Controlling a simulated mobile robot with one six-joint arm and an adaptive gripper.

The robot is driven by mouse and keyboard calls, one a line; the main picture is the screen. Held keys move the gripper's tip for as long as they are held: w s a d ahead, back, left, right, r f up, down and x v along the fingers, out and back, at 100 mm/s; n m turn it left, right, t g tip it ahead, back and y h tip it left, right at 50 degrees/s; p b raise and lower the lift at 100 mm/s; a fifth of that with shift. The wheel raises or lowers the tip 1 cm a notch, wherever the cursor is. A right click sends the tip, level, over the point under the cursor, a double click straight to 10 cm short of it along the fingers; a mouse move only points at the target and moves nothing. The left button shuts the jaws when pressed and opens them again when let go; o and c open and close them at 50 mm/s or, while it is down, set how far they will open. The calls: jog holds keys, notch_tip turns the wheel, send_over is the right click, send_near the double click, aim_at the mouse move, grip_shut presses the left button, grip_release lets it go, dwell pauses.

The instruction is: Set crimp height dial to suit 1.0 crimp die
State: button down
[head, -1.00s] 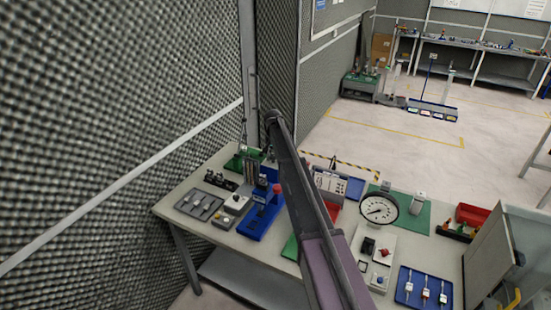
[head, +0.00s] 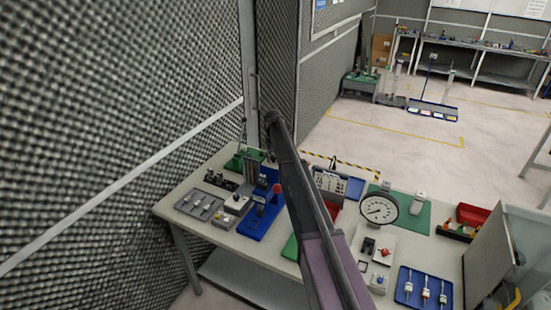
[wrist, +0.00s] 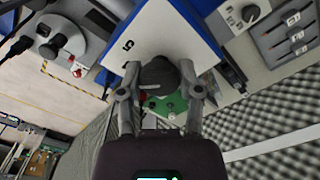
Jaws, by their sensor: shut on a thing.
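In the wrist view, a dark round dial (wrist: 160,73) sits on the white face (wrist: 150,33) of a blue-edged device. A black "5" and another partly hidden mark show on the white face left of the dial. My gripper (wrist: 160,88) has one finger on each side of the dial and is shut on it. Any pointer on the dial is not clear. In the head view, a blue device (head: 259,222) stands on the bench, left of my arm. My gripper cannot be made out there. No 1.0 die can be picked out.
The bench (head: 205,235) stands close to foam-covered walls (head: 110,120). A white round gauge (head: 379,209) and a blue tray (head: 408,296) of small tools lie right of my arm. In the wrist view, a green plate (wrist: 178,104) lies just beyond the dial.

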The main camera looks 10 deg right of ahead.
jog(key=shift+s, duration=0.2)
jog(key=shift+c, duration=1.3)
grip_release()
jog(key=shift+w, duration=0.1)
